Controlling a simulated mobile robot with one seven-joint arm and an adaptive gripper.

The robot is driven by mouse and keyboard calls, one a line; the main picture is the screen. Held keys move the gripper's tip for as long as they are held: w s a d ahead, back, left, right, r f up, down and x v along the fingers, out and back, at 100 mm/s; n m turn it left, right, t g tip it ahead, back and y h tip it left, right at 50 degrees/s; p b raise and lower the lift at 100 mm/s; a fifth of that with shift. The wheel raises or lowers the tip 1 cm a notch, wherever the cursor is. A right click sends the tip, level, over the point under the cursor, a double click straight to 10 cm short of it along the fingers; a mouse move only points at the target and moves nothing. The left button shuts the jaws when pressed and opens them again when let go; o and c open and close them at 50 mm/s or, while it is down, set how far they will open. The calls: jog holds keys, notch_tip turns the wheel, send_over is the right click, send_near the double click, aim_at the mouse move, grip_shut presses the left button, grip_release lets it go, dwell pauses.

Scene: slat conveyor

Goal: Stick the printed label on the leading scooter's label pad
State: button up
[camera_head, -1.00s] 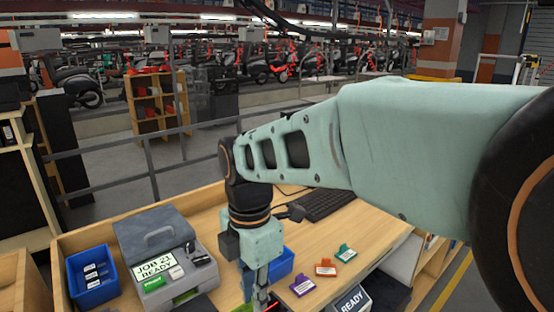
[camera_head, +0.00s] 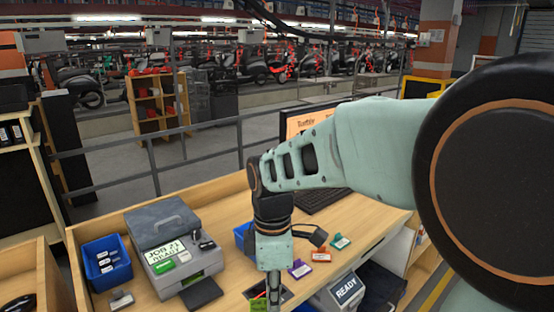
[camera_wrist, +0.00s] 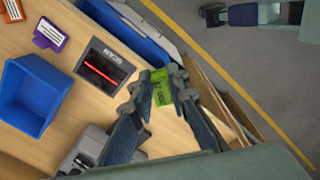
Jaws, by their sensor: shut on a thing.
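My gripper (camera_head: 266,300) points down over the desk, low in the head view. In the wrist view my gripper (camera_wrist: 158,90) is shut on a small green tag (camera_wrist: 162,94) with dark print, held between the fingertips. The green tag also shows at the bottom edge of the head view (camera_head: 258,306). A grey label printer (camera_head: 182,262) stands to the left, its screen showing a job line and a green button below. I cannot make out a separate printed label. Several scooters (camera_head: 255,73) stand on the far line; their label pads are too small to see.
A black scan pad (camera_wrist: 100,66) with a red line lies close to my gripper. A blue bin (camera_head: 107,263), purple (camera_head: 300,269), orange (camera_head: 321,256) and teal (camera_head: 341,242) tags, and a READY box (camera_head: 345,289) surround it. A railing (camera_head: 190,155) stands between desk and scooters.

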jog(key=w+d+f+m+p, duration=0.1)
jog(key=w+d+f+m, duration=0.1)
jog(key=d+f+m, duration=0.3)
jog(key=w+d+f+m+p, duration=0.1)
jog(key=w+d+f+m, duration=0.2)
jog(key=d+m, duration=0.6)
jog(key=f+m, duration=0.1)
jog(key=m, duration=0.4)
jog(key=shift+w+d+f+p, duration=0.25)
jog(key=shift+f+p, duration=0.05)
jog(key=shift+f, duration=0.1)
